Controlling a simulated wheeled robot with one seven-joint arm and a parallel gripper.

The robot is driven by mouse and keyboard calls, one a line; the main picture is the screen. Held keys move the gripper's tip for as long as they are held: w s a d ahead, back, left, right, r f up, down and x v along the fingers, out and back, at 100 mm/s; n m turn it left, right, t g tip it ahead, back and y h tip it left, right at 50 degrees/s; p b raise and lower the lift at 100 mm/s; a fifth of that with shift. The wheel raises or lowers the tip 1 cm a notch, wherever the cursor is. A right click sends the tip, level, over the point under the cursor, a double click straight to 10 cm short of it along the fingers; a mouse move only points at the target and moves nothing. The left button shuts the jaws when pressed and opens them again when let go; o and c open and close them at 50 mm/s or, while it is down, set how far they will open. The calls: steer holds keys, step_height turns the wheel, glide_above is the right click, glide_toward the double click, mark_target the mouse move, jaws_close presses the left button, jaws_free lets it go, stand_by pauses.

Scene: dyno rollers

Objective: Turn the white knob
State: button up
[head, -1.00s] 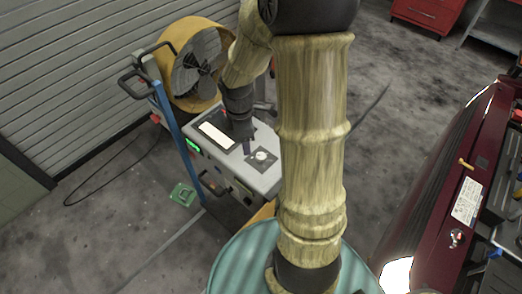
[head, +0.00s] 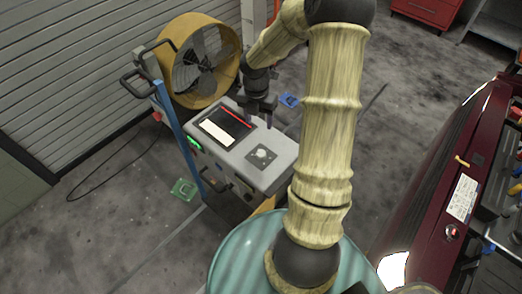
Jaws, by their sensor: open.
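The white knob (head: 261,155) sits on a dark square plate on top of a grey control console (head: 278,178). It is in plain view in the head view. My gripper (head: 258,120) is above the back part of the console, behind the knob and to the right of the screen (head: 226,127). It points down and its jaws are open and empty. It is apart from the knob.
A yellow drum fan (head: 200,62) stands behind the console, and a blue-framed cart handle (head: 165,105) is on its left. Grey floor lies between.

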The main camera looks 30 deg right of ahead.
mark_target(261, 153)
steer(key=f, duration=1.7)
steer(key=shift+s+d, duration=0.25)
steer(key=shift+s, duration=0.05)
steer(key=c, duration=1)
